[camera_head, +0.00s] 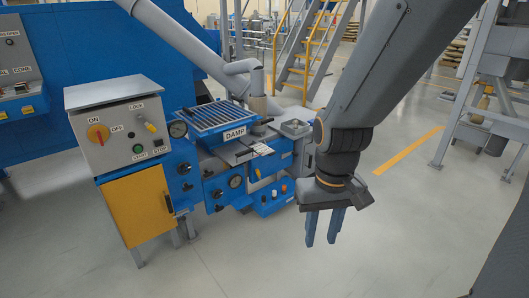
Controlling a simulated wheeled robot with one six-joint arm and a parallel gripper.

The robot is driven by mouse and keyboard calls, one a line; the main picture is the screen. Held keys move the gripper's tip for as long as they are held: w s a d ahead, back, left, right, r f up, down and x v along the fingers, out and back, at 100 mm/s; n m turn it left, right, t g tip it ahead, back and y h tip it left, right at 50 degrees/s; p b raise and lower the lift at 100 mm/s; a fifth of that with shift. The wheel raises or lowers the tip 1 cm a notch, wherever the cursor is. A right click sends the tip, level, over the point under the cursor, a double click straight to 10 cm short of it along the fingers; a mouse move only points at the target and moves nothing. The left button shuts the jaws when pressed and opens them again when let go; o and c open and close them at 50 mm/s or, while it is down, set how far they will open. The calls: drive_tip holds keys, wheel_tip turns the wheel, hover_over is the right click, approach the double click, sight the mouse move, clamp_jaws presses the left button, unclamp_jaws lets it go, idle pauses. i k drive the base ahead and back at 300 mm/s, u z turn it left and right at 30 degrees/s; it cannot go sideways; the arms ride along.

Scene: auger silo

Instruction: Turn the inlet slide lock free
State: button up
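No part carries a readable "inlet slide" label, so I cannot tell for sure which part is the inlet slide lock. A grey control box (117,137) at the left has a small yellowish knob (150,126) under a label that seems to read LOCK. My gripper (322,241) hangs fingers down at the right of the machine, over the floor. Its blue fingers are apart with nothing between them.
A red and yellow rotary switch (98,134) is on the same box, above a yellow cabinet (139,204). A grey pipe (180,38) slopes down behind the grille. Yellow-railed stairs (302,50) stand behind. The floor (270,262) in front is clear.

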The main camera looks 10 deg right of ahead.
sight(207, 174)
drive_tip(key=k, duration=0.65)
drive_tip(key=u, duration=0.5)
drive_tip(key=i, duration=1.45)
drive_tip(key=z, duration=0.65)
